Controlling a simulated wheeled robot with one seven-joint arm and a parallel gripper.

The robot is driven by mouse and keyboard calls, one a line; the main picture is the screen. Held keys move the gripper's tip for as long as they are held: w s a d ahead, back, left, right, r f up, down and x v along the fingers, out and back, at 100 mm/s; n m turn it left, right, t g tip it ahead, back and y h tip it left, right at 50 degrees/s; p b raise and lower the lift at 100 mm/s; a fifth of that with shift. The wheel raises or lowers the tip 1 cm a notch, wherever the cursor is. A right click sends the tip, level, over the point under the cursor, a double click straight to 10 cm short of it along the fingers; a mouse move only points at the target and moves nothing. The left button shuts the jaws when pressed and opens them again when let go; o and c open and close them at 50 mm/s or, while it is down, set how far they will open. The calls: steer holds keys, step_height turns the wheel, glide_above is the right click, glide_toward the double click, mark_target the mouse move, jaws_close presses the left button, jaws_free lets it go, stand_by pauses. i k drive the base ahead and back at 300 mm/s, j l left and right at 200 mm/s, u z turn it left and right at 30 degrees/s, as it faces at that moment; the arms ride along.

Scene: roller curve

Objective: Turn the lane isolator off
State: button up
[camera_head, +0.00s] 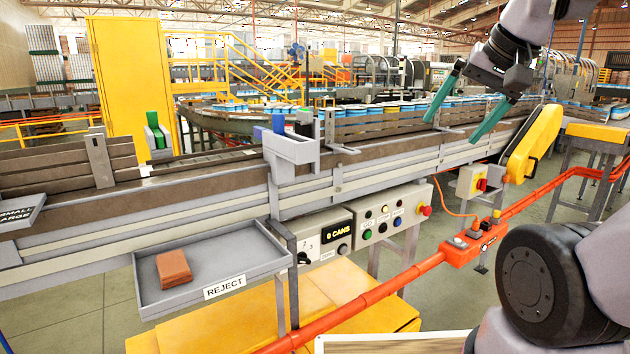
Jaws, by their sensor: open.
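What looks like the lane isolator (481,184) is a red switch handle on a yellow plate, on the front of a small grey box below the conveyor at right of centre. An orange cable runs from the box. The handle's exact angle is too small to tell. My gripper (451,131) has two teal fingers spread wide apart, pointing down and left, with nothing between them. It appears above and left of the isolator, in front of the conveyor rails, apart from the switch.
An orange pipe rail (540,192) with a small switch box (462,250) crosses in front of the isolator. A button panel (392,212) and a "0 CANS" counter (338,231) hang left of it. A grey REJECT tray (215,262) holds a brown block (173,268). A yellow guard (533,145) stands right.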

mark_target(482, 184)
steer(key=i+l, duration=0.2)
steer(key=l, duration=0.25)
steer(key=i+l, duration=0.2)
steer(key=l, duration=0.2)
steer(key=i+l, duration=0.25)
steer(key=l, duration=0.2)
steer(key=i+l, duration=0.2)
steer(key=l, duration=0.25)
steer(key=i+l, duration=0.2)
steer(key=l, duration=0.25)
steer(key=i+l, duration=0.2)
steer(key=l, duration=0.2)
steer(key=i+l, duration=0.2)
steer(key=l, duration=0.25)
steer(key=i+l, duration=0.2)
steer(key=l, duration=0.25)
steer(key=z, duration=0.05)
